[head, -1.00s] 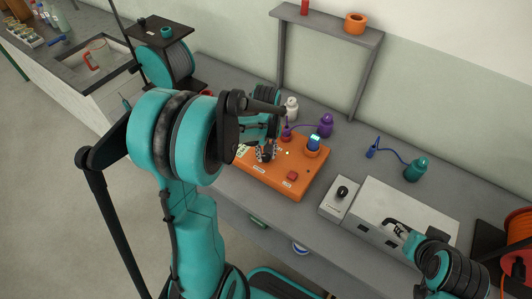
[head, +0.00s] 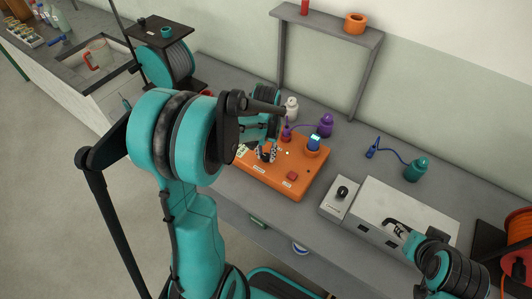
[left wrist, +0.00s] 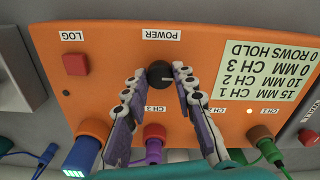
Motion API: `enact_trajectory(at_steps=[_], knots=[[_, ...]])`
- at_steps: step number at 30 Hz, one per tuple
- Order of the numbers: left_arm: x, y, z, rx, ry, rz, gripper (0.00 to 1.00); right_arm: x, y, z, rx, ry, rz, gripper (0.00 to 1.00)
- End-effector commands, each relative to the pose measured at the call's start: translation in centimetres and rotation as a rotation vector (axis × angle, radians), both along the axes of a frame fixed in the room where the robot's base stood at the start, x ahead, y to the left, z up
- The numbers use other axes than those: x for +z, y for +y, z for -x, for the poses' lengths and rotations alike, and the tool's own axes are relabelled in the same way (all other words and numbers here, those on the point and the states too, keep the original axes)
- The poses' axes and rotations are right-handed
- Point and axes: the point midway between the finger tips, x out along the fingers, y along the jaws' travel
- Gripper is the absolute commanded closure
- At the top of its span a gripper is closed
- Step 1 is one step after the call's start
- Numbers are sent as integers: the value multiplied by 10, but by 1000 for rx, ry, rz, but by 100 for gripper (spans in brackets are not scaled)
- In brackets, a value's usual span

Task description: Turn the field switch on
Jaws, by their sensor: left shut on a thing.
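An orange control box (head: 301,187) sits on the grey bench; in the left wrist view (left wrist: 100,38) it shows upside down. A black round knob (left wrist: 160,73) with a pale pointer line is on its face, beside a label reading POWER. My left gripper (left wrist: 160,82) has its two fingers on either side of this knob, shut on it. In the head view my left gripper (head: 266,153) is over the box, partly hidden by its own arm. A small grey box with a black knob (head: 342,191) stands right of the orange box; its label is too small to read.
A pale flat case (head: 410,212) lies to the right, with my right gripper (head: 393,226) over its front. A red button (left wrist: 76,64), coloured plugs with cables and a note (left wrist: 260,75) are on the orange box. A grey shelf frame (head: 325,20) stands behind.

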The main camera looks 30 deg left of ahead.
Motion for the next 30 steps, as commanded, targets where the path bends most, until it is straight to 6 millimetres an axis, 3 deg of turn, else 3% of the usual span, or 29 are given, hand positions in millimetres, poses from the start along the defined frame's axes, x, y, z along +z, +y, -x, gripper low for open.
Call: enact_trajectory(at_steps=[13, 14, 16, 26, 30], knots=[[0, 0, 0, -11, 1, 0, 100, 0, 0, 0, 0, 0, 0, 60], [0, 0, 0, -11, 0, 0, 68, 0, 0, 0, 0, 0, 0, 60], [0, 0, 0, -10, 0, 0, 53, 0, 0, 0, 0, 0, 0, 60], [2, 0, 0, -9, 0, 0, 53, 0, 0, 0, 0, 0, 0, 60], [17, 0, 0, -9, 0, 0, 53, 0, 0, 0, 0, 0, 0, 60]])
